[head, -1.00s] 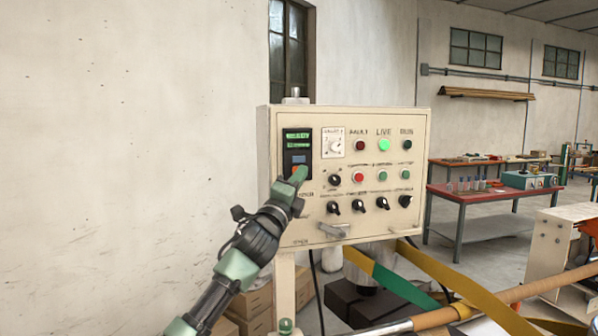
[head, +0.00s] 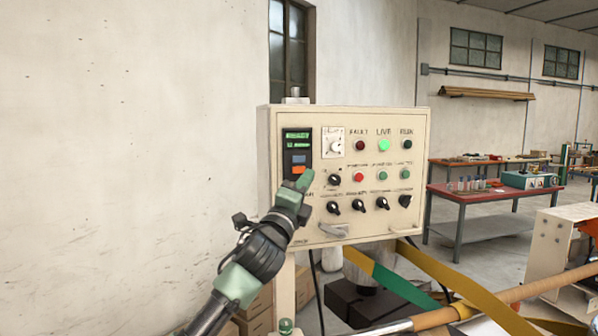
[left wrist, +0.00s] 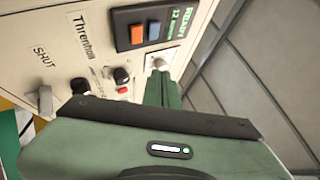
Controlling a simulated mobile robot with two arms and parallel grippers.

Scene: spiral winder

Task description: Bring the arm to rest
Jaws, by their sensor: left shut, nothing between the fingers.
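My left gripper (head: 304,179) is shut and empty. Its green fingers are in front of the control panel (head: 420,160), just below and to the right of the orange button (head: 298,170) on the dark display unit (head: 290,146). In the left wrist view the shut fingers (left wrist: 163,88) reach toward the panel, and the display unit (left wrist: 163,22) with its orange and blue buttons appears beyond them. I cannot tell the exact gap to the panel. My right gripper is not in view.
The green LIVE lamp (head: 383,145) is lit. Several black knobs (head: 359,206) and a grey handle (head: 333,230) sit low on the panel. Green and yellow bands (head: 440,275) cross at lower right. A red table (head: 490,195) stands behind. The left side by the wall is open.

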